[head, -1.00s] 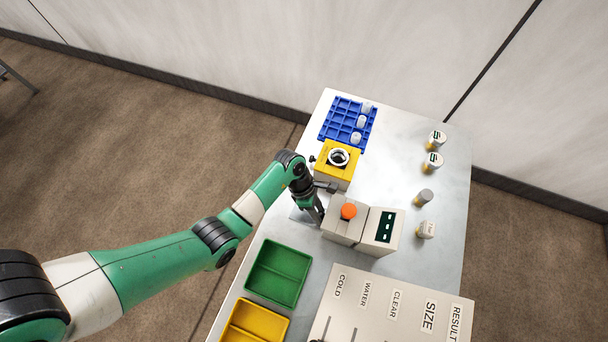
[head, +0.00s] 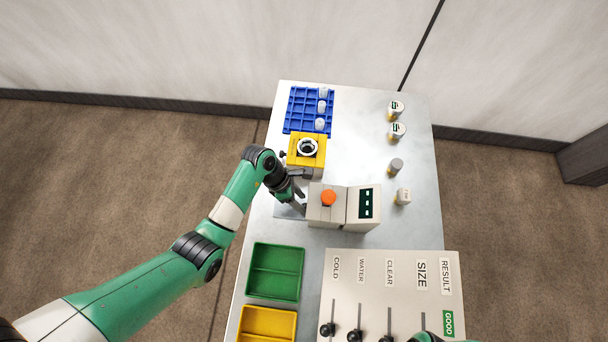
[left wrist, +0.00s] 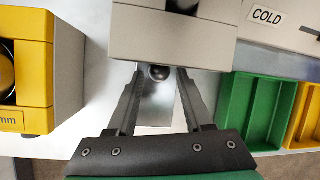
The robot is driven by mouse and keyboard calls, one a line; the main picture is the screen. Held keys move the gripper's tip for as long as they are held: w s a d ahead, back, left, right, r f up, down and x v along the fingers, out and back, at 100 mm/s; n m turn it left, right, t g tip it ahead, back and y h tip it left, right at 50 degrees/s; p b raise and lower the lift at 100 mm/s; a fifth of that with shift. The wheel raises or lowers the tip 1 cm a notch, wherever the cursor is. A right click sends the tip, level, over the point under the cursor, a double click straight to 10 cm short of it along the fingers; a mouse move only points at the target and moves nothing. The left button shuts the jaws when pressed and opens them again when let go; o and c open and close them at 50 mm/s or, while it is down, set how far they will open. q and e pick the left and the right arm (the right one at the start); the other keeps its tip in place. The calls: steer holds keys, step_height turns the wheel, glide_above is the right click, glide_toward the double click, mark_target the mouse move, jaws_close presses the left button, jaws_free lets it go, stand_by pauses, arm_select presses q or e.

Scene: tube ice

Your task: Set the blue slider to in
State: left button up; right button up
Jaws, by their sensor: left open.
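My left gripper (head: 299,200) is at the left side of the light grey machine (head: 330,215) with the orange button. In the left wrist view the gripper (left wrist: 158,76) is open, its fingers on either side of a small dark round knob (left wrist: 159,72). The knob is at the machine's lower edge, above a pale metal plate (left wrist: 155,108). I cannot tell whether the fingers touch it. No slider with a clearly blue colour shows; the knob looks near black.
A yellow block with a ring (head: 307,148) and a blue rack (head: 300,108) stand behind the machine. Green (head: 275,271) and yellow (head: 268,323) trays and a panel with dark slider knobs (head: 392,270) lie in front. Several small containers stand at the right.

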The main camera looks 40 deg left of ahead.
arm_select(q)
steer(key=w+p+v, duration=0.1)
steer(key=v, duration=0.7)
steer(key=shift+s+r+p, duration=0.3)
steer(key=shift+s+p, duration=0.1)
steer(key=shift+s, duration=0.15)
steer(key=shift+a, duration=0.1)
